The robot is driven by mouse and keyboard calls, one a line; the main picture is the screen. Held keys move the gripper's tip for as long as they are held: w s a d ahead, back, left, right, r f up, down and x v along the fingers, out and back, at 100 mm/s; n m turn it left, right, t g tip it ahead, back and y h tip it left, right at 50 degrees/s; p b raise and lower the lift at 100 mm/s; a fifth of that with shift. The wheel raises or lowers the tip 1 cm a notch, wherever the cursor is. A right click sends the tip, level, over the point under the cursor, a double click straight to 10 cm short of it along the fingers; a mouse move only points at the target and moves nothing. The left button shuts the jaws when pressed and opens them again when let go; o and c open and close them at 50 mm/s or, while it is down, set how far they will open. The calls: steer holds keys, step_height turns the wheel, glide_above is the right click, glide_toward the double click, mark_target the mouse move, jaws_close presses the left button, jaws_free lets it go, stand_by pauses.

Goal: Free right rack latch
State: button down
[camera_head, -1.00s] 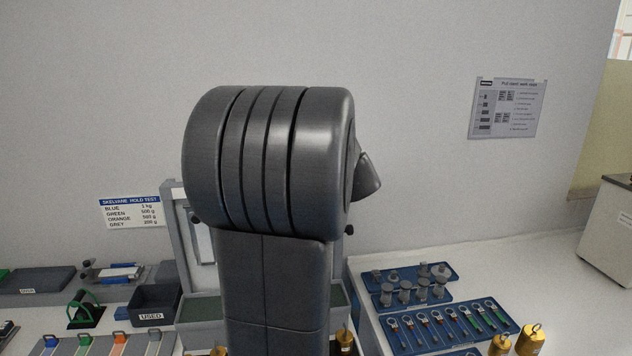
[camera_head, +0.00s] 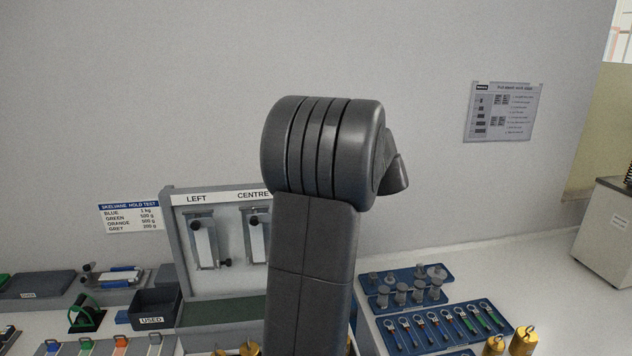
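The rack (camera_head: 178,238) is a grey upright panel at the back of the bench, with signs reading LEFT and CENTRE along its top. Below the LEFT sign hangs a metal unit (camera_head: 205,243) with dark knobs. A similar unit (camera_head: 257,238) hangs below CENTRE, partly covered. My dark grey arm rises in front and hides the rack's right part, so the right latch cannot be seen. My gripper is not in view.
A black bin (camera_head: 156,308) labelled USED stands left of the rack. A blue tray (camera_head: 437,340) with several coloured-handled pieces and a blue tray (camera_head: 389,303) of grey weights lie to the right. Brass weights (camera_head: 523,340) stand at the front right.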

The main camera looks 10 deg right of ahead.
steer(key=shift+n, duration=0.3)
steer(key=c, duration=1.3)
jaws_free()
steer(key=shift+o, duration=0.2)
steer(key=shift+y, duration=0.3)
